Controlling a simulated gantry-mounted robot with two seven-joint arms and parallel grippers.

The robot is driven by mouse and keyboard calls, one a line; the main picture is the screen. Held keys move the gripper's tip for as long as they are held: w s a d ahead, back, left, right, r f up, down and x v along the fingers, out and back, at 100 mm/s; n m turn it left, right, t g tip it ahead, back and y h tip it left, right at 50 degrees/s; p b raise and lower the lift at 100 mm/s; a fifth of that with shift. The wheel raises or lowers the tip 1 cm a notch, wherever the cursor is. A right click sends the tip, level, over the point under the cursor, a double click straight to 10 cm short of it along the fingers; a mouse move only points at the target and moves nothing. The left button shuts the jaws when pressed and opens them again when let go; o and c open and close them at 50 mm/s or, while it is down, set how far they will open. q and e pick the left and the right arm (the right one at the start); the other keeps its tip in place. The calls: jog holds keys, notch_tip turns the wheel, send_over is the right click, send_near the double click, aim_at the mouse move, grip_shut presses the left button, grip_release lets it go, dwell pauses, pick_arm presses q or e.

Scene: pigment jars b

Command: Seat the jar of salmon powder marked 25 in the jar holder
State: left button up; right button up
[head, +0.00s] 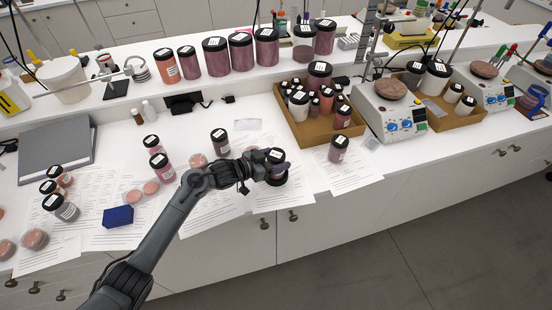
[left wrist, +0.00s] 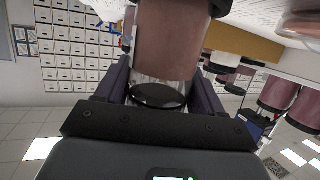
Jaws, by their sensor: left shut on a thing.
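My left gripper (head: 270,166) is over a paper sheet near the table's front edge. It is shut on a jar with a black lid (head: 276,155). In the left wrist view the gripper (left wrist: 160,68) has a dark finger on each side of this jar (left wrist: 172,38), which holds brownish salmon powder under clear glass. The view is upside down, so the lid is at the bottom. The jar's number cannot be read. A dark round rim (head: 277,181), apparently the jar holder, shows just below the gripper; whether the jar touches it is hidden. My right gripper is not in view.
A lidded jar (head: 220,141) stands left of the gripper and another jar (head: 338,149) stands to its right. A blue block (head: 118,216) lies to the left.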

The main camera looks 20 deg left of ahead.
pick_arm(q)
jog(key=shift+f+b, duration=0.3)
jog(key=shift+f, duration=0.35)
jog(key=o, duration=1.2)
jog(key=shift+o, duration=0.2)
jog(key=p+v, duration=0.1)
jog(key=v, duration=0.9)
jog(key=shift+s+a+r, duration=0.2)
jog(key=shift+s+a, duration=0.05)
jog(key=shift+s, duration=0.05)
jog(key=shift+d+f, duration=0.1)
